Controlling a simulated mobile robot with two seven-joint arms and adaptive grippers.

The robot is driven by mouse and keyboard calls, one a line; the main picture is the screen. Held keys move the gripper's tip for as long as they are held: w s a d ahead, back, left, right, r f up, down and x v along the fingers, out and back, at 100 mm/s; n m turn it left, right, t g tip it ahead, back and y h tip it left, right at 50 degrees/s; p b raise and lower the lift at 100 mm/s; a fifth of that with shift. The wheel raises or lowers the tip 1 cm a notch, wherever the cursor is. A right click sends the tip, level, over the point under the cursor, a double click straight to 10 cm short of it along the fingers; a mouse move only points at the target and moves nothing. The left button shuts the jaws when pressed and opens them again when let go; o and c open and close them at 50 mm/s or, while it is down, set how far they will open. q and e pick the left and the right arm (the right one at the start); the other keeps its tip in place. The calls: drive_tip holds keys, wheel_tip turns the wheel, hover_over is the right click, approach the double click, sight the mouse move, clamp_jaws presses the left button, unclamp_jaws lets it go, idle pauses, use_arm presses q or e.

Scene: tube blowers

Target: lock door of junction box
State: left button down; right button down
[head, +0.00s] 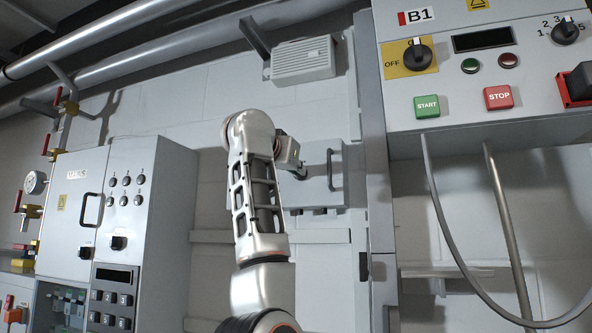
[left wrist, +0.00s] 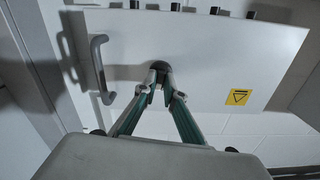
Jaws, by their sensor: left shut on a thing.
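The junction box (head: 318,193) is a grey wall box behind my left arm in the head view. Its door (left wrist: 215,60) lies flat and looks closed, with a grey bar handle (left wrist: 98,68) and a yellow warning label (left wrist: 237,97). A dark round lock knob (left wrist: 160,66) stands out from the door. My left gripper (left wrist: 161,90) is shut on this knob, with a fingertip on either side. In the head view my left gripper (head: 297,170) is at the box's left part, partly hidden by my arm. The knob's exact angle is hard to tell. My right gripper is not in view.
A control panel marked B1 (head: 455,75) juts out at the upper right, with a cable (head: 432,190) looping below. A grey cabinet (head: 150,215) with knobs stands at the left. A vented grey unit (head: 303,65) hangs above the box.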

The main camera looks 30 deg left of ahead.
use_arm(q)
drive_tip(key=shift+n, duration=0.8)
drive_tip(key=c, duration=2.4)
unclamp_jaws()
drive_tip(key=v, duration=1.2)
